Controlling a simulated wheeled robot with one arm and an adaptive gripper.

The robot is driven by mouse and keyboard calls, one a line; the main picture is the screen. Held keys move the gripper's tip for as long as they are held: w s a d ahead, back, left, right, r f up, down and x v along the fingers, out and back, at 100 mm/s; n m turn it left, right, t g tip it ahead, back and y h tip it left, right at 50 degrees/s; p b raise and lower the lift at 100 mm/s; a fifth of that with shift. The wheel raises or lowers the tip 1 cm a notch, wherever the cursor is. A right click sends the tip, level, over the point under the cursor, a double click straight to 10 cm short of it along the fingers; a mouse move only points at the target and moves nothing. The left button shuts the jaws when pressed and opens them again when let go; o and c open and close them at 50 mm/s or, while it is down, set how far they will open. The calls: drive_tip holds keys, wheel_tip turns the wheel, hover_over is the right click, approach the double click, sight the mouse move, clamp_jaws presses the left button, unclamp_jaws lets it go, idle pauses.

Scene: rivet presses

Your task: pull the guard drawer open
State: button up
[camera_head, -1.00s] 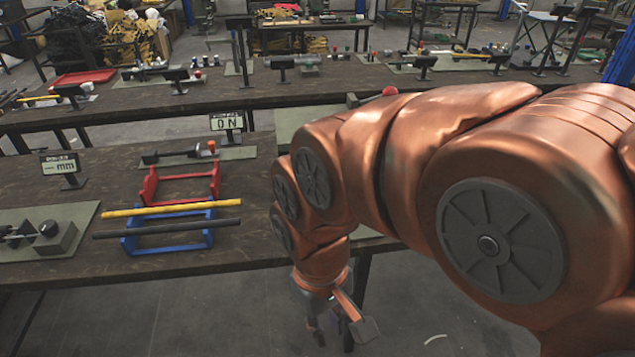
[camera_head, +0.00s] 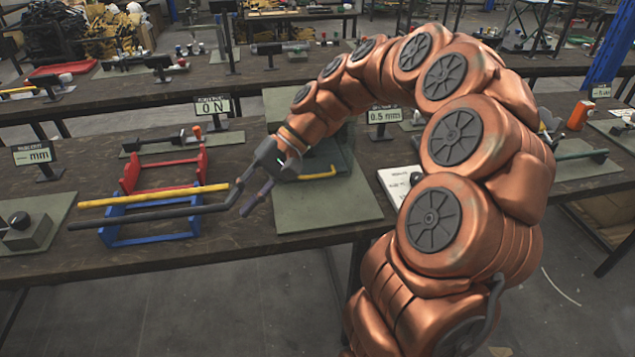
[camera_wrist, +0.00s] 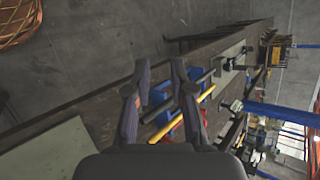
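A dark grey-green block with a yellow bar handle (camera_head: 319,173) stands on a green-grey plate (camera_head: 325,213) on the near bench; I take it for the press with the guard drawer. My arm hides much of it, and I cannot tell how far the drawer is out. My gripper (camera_head: 236,210) is left of the handle, apart from it, over the bench near the bars. Its fingers are spread with nothing between them; they also show apart in the wrist view (camera_wrist: 160,68). The handle is not visible in the wrist view.
A yellow bar (camera_head: 150,196) and a black bar (camera_head: 140,216) lie across a red rack (camera_head: 163,170) and a blue rack (camera_head: 150,238), close to my gripper. A "0 N" display (camera_head: 212,106) and a "0.5 mm" display (camera_head: 384,115) stand behind. The floor in front is clear.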

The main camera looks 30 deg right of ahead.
drive_tip(key=w+d+f+m+t+y+b, duration=0.1)
drive_tip(key=w+d+f+m+t+y, duration=0.1)
drive_tip(key=w+d, duration=0.35)
drive_tip(key=m+t+b, duration=0.4)
drive_tip(key=m+t, duration=0.4)
approach(323, 175)
drive_tip(key=w+a, duration=0.2)
drive_tip(key=a, duration=0.1)
drive_tip(key=shift+w+a+f+h, duration=0.15)
drive_tip(key=shift+f+h, duration=0.1)
drive_tip(key=shift+h, duration=0.15)
drive_tip(key=shift+p+x, duration=0.6)
drive_tip(key=shift+x, duration=3.15)
clamp_jaws()
